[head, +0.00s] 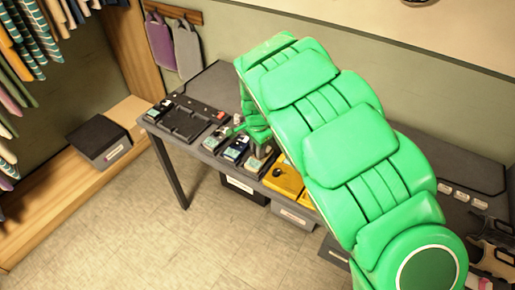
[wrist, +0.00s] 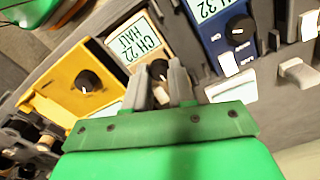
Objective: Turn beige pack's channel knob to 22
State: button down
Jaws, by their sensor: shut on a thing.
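The beige pack (wrist: 127,22) is at the upper middle of the wrist view. Its display (wrist: 137,45) appears upside down and reads CH 22 HALT. Its dark round channel knob (wrist: 158,68) sits between the two grey fingers of my gripper (wrist: 160,76), which is shut on it. The fingers hide part of the knob, so its pointer cannot be made out. In the head view the beige pack (head: 257,164) stands on the table under my green gripper (head: 258,146), with the knob hidden.
A yellow pack (wrist: 75,85) with a black knob stands on one side, and a blue pack (wrist: 220,38) showing CH 32 on the other. More packs and a black tray (head: 187,121) lie along the dark table (head: 215,85). A dark box (head: 98,138) is at left.

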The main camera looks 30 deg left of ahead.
dwell(0.3)
jog(key=c, duration=0.9)
grip_release()
jog(key=shift+c, duration=0.2)
jog(key=shift+r, duration=0.1)
notch_tip(320, 180, up, 8)
jog(key=shift+f, duration=0.2)
